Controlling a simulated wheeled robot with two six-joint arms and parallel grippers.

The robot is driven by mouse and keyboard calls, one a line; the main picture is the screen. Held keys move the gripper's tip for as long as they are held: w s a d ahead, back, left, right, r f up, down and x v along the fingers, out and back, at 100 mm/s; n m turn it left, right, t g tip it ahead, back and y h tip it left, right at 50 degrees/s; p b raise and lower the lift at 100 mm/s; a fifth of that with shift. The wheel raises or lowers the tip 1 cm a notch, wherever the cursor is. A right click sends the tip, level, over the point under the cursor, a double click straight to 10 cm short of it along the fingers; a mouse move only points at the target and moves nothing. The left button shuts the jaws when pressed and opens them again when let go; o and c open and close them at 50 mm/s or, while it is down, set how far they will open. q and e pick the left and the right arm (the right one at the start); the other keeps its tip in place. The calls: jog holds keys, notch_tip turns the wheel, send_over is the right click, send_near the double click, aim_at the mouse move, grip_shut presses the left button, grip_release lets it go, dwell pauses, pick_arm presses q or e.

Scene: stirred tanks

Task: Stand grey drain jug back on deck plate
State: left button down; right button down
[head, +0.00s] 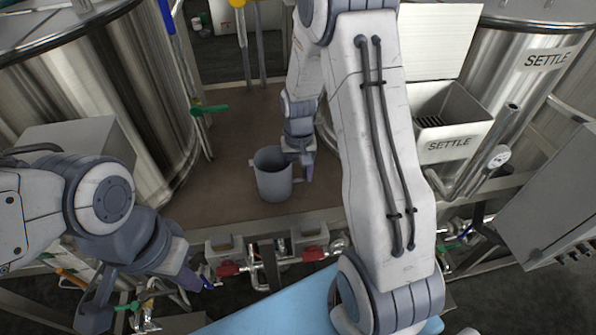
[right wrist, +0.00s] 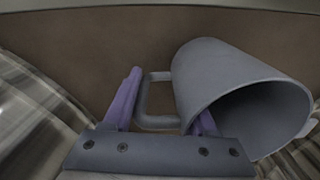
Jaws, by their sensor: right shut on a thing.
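The grey drain jug (head: 273,182) is upright over the brown deck plate (head: 225,190), between the two steel tanks. I cannot tell whether its base touches the plate. My right gripper (head: 304,168) is at the jug's right side, shut on its handle. In the right wrist view the jug (right wrist: 225,80) has its open mouth toward the lower right, and its handle (right wrist: 146,102) sits between the purple fingers of my right gripper (right wrist: 165,112). My left gripper (head: 143,297) is open and empty at the lower left, away from the jug.
Steel tanks stand left (head: 125,100) and right (head: 525,75) of the deck. Red-handled valves (head: 228,268) and pipes line the front edge. A green-handled valve (head: 208,108) is behind the jug, left. Deck left of the jug is clear.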

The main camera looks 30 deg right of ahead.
jog(key=shift+f, duration=0.2)
jog(key=shift+c, duration=1)
grip_release()
